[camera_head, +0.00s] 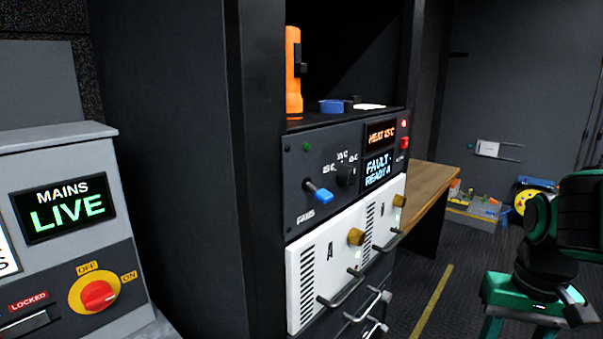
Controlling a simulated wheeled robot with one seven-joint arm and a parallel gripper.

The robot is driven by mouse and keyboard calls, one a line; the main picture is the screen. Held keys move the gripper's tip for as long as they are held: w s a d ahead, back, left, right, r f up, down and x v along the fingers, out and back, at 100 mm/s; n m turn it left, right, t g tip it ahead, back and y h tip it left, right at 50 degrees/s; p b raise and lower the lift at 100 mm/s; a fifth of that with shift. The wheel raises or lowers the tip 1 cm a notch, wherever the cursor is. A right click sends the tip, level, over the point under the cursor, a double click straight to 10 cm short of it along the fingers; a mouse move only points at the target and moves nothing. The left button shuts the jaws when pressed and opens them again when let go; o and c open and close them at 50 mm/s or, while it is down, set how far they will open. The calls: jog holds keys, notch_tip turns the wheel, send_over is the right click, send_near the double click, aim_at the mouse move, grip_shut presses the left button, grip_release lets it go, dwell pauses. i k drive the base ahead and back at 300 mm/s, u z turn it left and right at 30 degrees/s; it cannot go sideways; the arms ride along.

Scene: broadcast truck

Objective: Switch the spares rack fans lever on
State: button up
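The fans lever (318,192) has a blue tip and sticks out of the dark control panel (296,172), above a small label that seems to read FANS. Its tip points right and slightly down; I cannot tell which setting that is. My gripper (518,331) hangs at the lower right, well apart from the lever and the rack. Its two green fingers stand apart with floor showing between them, and it seems empty. The fingertips are cut off by the bottom edge.
Beside the lever are a black knob (346,175), displays reading HEAT (381,134) and FAULT (378,168), and a red button (404,143). White modules with handles (332,262) project below. An orange torch (293,75) stands above. A mains cabinet (65,150) is left; floor before my gripper is clear.

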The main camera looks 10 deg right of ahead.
aim_at(322, 195)
jog(key=z, duration=0.75)
jog(key=k, duration=0.7)
jog(key=u, duration=0.55)
jog(key=i, duration=1)
jog(key=z, duration=0.05)
